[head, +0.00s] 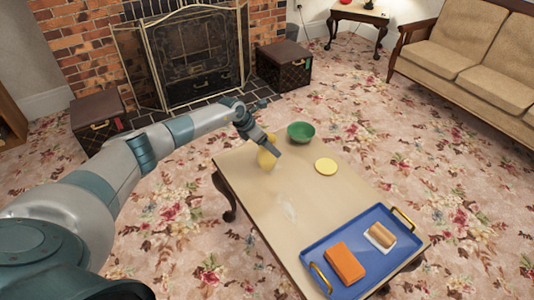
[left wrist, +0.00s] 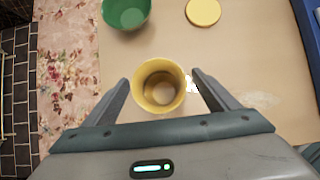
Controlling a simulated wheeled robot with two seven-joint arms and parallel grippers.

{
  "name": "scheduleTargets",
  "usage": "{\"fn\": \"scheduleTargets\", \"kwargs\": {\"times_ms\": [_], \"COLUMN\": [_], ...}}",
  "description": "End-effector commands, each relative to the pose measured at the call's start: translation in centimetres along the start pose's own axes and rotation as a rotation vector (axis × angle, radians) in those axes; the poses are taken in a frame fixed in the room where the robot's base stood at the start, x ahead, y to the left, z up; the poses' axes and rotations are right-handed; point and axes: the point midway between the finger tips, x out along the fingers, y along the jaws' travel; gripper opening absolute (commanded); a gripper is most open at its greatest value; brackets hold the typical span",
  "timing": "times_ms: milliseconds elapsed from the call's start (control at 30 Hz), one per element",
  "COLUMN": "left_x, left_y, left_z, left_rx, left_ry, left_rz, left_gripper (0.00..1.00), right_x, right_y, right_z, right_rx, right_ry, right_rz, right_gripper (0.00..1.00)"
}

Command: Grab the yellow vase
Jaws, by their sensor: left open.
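The yellow vase (head: 266,160) stands on the tan table (head: 290,192) near its far left corner, partly hidden by my left gripper in the head view. In the left wrist view the vase (left wrist: 158,86) is seen from above, with its round mouth open. My left gripper (left wrist: 158,82) is open, with one finger on each side of the vase and a gap visible on both sides. In the head view the left gripper (head: 272,146) is over the vase from above. My right gripper is not in view.
A green bowl (head: 301,132) and a yellow disc (head: 326,166) lie on the table near the vase. A blue tray (head: 318,262) with an orange block (head: 345,262) and a bread-like item (head: 381,234) fills the near end.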

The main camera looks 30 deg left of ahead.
Motion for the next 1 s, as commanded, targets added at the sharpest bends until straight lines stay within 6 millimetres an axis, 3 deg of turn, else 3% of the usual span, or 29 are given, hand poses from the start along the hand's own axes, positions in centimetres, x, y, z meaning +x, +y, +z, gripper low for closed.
{"fn": "scheduleTargets", "kwargs": {"times_ms": [333,633,1000], "left_x": [-0.05,-0.06,-0.44], "left_y": [0.02,0.02,0.09], "left_z": [0.01,0.01,0.32], "left_rx": [0.000,0.000,0.001], "left_ry": [0.000,0.000,-0.003], "left_rz": [0.000,0.000,0.001], "left_gripper": [0.81,0.11,0.11], "right_x": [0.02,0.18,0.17], "right_y": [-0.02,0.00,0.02], "right_z": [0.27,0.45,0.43], "right_rx": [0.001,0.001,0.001], "right_ry": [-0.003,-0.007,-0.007], "right_rz": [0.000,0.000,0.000], "right_gripper": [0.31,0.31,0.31]}}
